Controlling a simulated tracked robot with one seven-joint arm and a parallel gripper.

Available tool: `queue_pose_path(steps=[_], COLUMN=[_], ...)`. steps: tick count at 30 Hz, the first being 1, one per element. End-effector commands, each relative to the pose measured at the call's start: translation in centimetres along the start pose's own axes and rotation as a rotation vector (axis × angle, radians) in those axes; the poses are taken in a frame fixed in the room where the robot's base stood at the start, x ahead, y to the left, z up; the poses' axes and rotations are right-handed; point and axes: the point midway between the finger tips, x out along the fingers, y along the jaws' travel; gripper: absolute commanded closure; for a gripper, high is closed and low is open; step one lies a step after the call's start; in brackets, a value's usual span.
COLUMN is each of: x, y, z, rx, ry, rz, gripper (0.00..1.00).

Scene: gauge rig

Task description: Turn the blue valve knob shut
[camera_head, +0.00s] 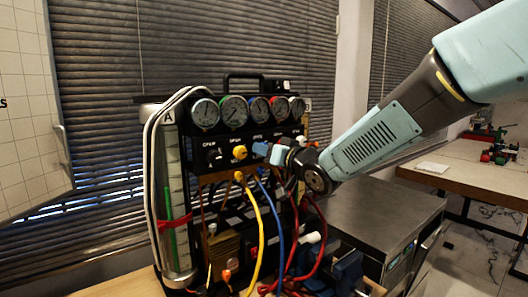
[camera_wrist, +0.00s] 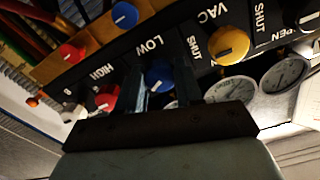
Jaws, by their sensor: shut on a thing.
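The blue valve knob (camera_wrist: 159,75) sits on the black panel of the gauge rig (camera_head: 222,154), by the words LOW and SHUT in the wrist view. My gripper (camera_wrist: 163,82) has one finger on each side of this knob and is shut on it. In the head view my gripper (camera_head: 261,149) reaches the panel from the right, below the gauges.
A yellow knob (camera_wrist: 229,45) and a red knob (camera_wrist: 107,97) flank the blue one. Several round gauges (camera_head: 233,109) stand above the panel. Yellow (camera_head: 254,225), blue and red hoses hang below it. A metal cabinet (camera_head: 375,210) stands to the right.

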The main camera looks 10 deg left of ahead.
Motion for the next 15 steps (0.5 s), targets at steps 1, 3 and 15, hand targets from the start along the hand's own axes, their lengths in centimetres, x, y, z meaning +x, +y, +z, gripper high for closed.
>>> queue_pose_path(steps=[1, 3, 15], x=[-0.12, -0.11, -0.12], y=[0.38, 0.37, 0.44], z=[0.22, 0.22, 0.22], rx=[0.043, 0.106, 0.389], ry=[-0.005, -0.005, -0.003], rz=[0.008, 0.008, 0.010], gripper=[0.95, 0.95, 0.95])
